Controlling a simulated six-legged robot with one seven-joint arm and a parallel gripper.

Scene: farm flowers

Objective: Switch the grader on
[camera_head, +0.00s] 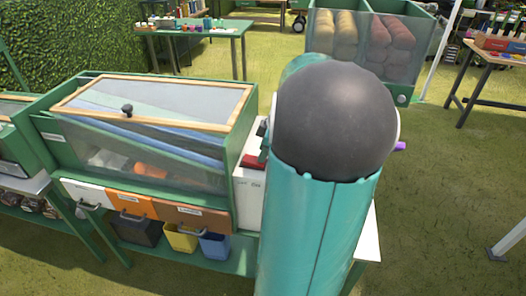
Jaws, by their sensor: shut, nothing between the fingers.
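The grader seems to be the green machine (52,143) at the left. It has a wood-framed clear lid (160,100) with a black knob, and blue sloping sheets inside. At its right end stands a white box (246,200) with a red part (252,160) on top and small dark lettering on its front. The lettering is too small to read for certain, and the switch position cannot be told. My teal arm with its dark round joint covers the right side of this box. My gripper is not visible.
White, orange and brown drawer fronts (137,203) line the machine's front. Black, yellow and blue bins (214,245) sit on the shelf below. A green crate of sacks (372,50) and tables (195,32) stand behind. Open grass lies to the right.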

